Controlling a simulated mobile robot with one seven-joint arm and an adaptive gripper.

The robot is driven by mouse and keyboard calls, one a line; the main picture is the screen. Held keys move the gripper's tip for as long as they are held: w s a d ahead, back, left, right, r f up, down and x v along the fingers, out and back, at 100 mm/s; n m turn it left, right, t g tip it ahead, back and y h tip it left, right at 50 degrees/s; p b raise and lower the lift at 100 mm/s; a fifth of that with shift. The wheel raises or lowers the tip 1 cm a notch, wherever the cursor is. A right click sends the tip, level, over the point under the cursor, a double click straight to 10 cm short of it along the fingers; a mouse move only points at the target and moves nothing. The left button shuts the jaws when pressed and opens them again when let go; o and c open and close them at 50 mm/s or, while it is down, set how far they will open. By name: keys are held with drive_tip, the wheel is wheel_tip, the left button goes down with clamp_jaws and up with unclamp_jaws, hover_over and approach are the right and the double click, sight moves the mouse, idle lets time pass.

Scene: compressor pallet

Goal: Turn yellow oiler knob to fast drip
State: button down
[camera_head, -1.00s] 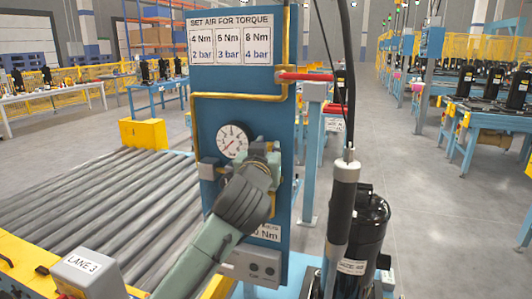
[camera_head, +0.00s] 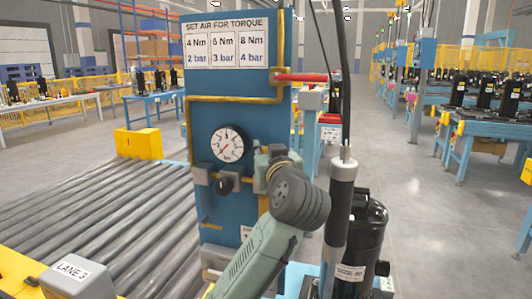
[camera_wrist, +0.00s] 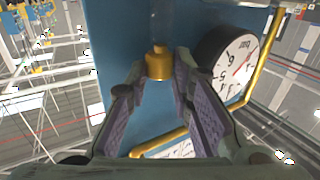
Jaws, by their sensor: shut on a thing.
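The yellow oiler knob (camera_wrist: 158,66) is a small stepped cap standing out in front of the blue panel (camera_wrist: 118,30) in the wrist view. My gripper (camera_wrist: 159,72) is shut on the knob, with one purple-padded finger on each side. In the head view my gripper (camera_head: 264,160) is at the panel's right side, right of the gauge. The knob is mostly hidden there by my wrist and fingers. The knob's turn position cannot be read.
The round pressure gauge (camera_head: 228,144) is close left of my gripper, with a black knob (camera_head: 224,186) below it. A yellow pipe (camera_head: 235,99) runs across the panel. A black compressor (camera_head: 362,245) and grey upright tool (camera_head: 340,195) stand right. Rollers (camera_head: 130,210) lie left.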

drive_tip(key=c, duration=1.7)
unclamp_jaws()
drive_tip(key=s+d, duration=0.2)
drive_tip(key=s, duration=0.9)
drive_tip(key=shift+s+d, duration=0.2)
drive_tip(key=shift+s, duration=0.2)
